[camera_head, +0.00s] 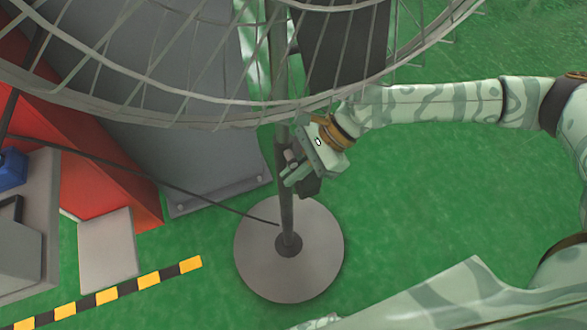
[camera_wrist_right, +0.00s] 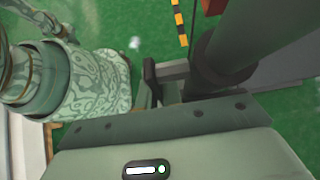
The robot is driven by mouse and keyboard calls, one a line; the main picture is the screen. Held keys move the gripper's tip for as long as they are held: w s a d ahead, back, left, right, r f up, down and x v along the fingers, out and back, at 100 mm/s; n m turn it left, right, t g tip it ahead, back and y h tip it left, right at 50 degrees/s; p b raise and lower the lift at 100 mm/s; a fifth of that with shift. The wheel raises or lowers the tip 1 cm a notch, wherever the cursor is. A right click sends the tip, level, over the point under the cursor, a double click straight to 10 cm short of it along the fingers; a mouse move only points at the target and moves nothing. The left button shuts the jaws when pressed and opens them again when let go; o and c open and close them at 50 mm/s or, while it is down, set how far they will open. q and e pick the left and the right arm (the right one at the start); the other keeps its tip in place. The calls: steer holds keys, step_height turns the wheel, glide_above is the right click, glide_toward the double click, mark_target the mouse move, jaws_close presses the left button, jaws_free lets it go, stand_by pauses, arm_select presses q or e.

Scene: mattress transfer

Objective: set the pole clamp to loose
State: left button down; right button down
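A grey pole (camera_head: 287,212) stands upright on a round grey base (camera_head: 255,262), under a large wire fan cage (camera_head: 150,85). My right gripper (camera_head: 294,172) is at the pole, just below the cage, coming from the right. Its fingers and hand hide most of the clamp there. In the right wrist view the pole (camera_wrist_right: 260,30) runs close beside the gripper (camera_wrist_right: 160,85), with a dark collar (camera_wrist_right: 225,55) around it. A short grey bar (camera_wrist_right: 173,69) reaches from the collar to the finger area. I cannot tell whether the fingers grip it. My left gripper is not in view.
A thin dark cable (camera_head: 190,187) crosses from the left to the pole. A red block (camera_head: 100,185) and a grey panel (camera_head: 205,165) stand left of the pole. A yellow-black strip (camera_head: 108,296) lies on the green floor. The floor right of the base is clear.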

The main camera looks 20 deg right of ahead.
steer(key=shift+s+a+y, duration=0.1)
steer(key=shift+a+y, duration=0.1)
steer(key=shift+y, duration=0.4)
steer(key=shift+a+y, duration=0.35)
steer(key=shift+y, duration=0.75)
steer(key=c, duration=1.8)
jaws_free()
steer(key=shift+c, duration=0.2)
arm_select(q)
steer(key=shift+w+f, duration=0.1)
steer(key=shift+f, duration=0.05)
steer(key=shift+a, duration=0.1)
